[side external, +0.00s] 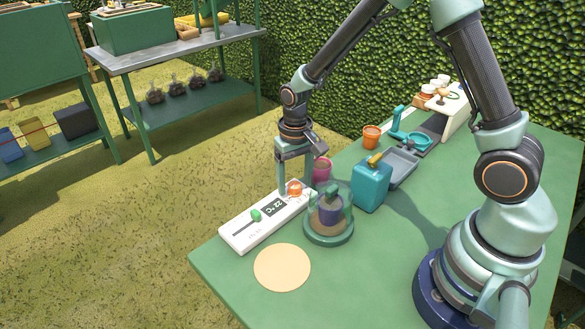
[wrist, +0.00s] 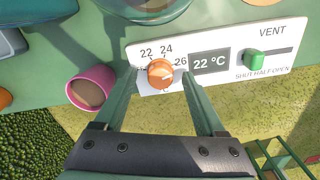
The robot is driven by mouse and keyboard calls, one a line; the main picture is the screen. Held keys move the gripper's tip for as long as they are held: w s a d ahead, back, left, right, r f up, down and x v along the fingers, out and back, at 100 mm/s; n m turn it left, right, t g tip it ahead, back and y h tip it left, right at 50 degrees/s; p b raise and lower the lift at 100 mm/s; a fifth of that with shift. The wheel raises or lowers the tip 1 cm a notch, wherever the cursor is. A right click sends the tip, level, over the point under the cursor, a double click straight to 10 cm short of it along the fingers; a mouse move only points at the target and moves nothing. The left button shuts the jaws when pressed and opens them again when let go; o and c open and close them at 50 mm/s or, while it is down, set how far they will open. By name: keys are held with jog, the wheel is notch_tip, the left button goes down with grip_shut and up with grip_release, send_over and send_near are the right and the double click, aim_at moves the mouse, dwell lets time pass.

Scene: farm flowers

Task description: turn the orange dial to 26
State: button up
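The orange dial (side external: 295,188) sits at one end of a white control panel (side external: 246,232) on the green table. In the wrist view the dial (wrist: 161,73) has a white pointer mark, and the numbers 22, 24 and 26 are printed around it. A dark display (wrist: 209,62) beside it reads 22 °C. My gripper (side external: 292,180) is above the dial, pointing down. In the wrist view my gripper (wrist: 160,72) is open, with one finger on each side of the dial and a visible gap to it.
A green vent slider (wrist: 253,60) is on the same panel, by the words SHUT, HALF, OPEN. A glass-domed pot (side external: 329,212) stands close to the panel, with a pink pot (side external: 322,169) behind. A round tan mat (side external: 282,268) lies in front.

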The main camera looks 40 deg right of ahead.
aim_at(294, 184)
notch_tip(294, 184, up, 12)
dwell(0.7)
jog(key=s+d+r+n+t, duration=0.2)
jog(key=s+r+t, duration=0.3)
jog(key=s+r, duration=0.4)
jog(key=shift+s+d+r+n+t, duration=0.3)
jog(key=shift+s+n, duration=0.3)
jog(key=shift+s, duration=0.75)
